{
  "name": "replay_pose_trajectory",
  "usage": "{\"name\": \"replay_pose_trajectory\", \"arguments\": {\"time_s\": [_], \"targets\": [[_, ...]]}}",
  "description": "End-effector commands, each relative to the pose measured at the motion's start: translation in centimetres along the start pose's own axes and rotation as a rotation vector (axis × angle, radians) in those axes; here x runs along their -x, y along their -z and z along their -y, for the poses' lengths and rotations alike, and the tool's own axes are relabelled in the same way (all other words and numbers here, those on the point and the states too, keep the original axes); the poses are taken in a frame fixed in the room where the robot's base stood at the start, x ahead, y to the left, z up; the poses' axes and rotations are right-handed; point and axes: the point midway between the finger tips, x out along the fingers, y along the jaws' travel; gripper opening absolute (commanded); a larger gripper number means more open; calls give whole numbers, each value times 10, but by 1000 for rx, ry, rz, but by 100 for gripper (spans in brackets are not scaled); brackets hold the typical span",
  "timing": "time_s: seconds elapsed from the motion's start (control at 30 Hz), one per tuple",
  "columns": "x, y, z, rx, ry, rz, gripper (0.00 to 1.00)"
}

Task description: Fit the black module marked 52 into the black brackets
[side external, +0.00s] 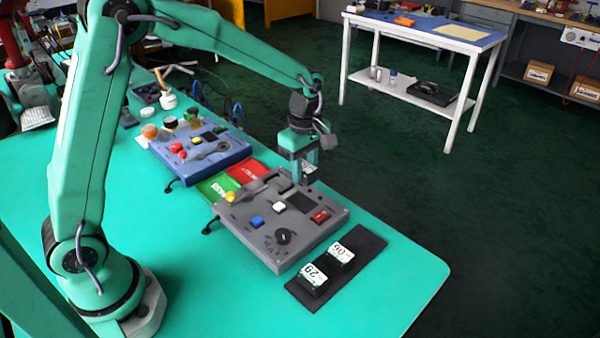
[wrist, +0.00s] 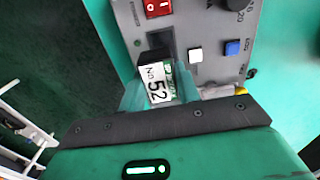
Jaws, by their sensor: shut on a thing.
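The black module marked 52 (wrist: 158,84) has a white label and sits between the fingers of my gripper (wrist: 160,92) in the wrist view. My gripper (side external: 303,172) is shut on it, pointing down over the back right edge of the grey panel (side external: 250,222) in the side view. The module is hard to make out there. A dark square patch (side external: 300,202) lies on the panel beside a red rocker switch (side external: 320,216). It shows in the wrist view (wrist: 151,54), partly behind the module. I cannot tell the black brackets apart from it, nor whether the module touches the panel.
The panel carries a blue button (side external: 257,222), a white button (side external: 279,208) and a black knob (side external: 284,237). Two more labelled black modules (side external: 314,277) stand on a black mat (side external: 366,248). A blue panel (side external: 205,160) stands behind. The front right table is clear.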

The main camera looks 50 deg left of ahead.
Motion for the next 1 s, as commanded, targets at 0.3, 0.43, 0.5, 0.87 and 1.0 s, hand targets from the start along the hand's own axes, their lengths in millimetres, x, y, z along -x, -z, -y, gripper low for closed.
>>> {"name": "replay_pose_trajectory", "arguments": {"time_s": [0.3,0.43,0.5,0.87,1.0], "targets": [[-1,73,1,-5,-2,0,8],[-2,85,3,-9,-2,0,8],[-2,88,3,-11,-2,0,8],[-5,89,3,-12,0,0,8],[-11,89,3,-12,1,0,8]]}}
